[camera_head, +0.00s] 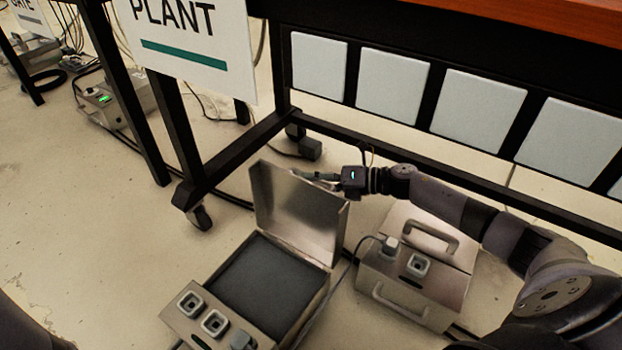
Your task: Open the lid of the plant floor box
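A metal floor box (290,326) stands on the floor in the lower middle, with a dark grey interior panel and square sockets on its front ledge. Its lid (290,212) is raised and stands roughly upright at the back. A sign reading PLANT (195,40) hangs at the upper left, behind this box. My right gripper (298,174) reaches in from the right, its fingers at the lid's upper edge. I cannot tell whether they touch it or whether they are open or shut. My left gripper is out of view.
A second metal box (453,276), with its lid closed and a handle on top, stands right of the open box, under my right arm. A black wheeled rack (240,152) stands behind. Cables run along the floor.

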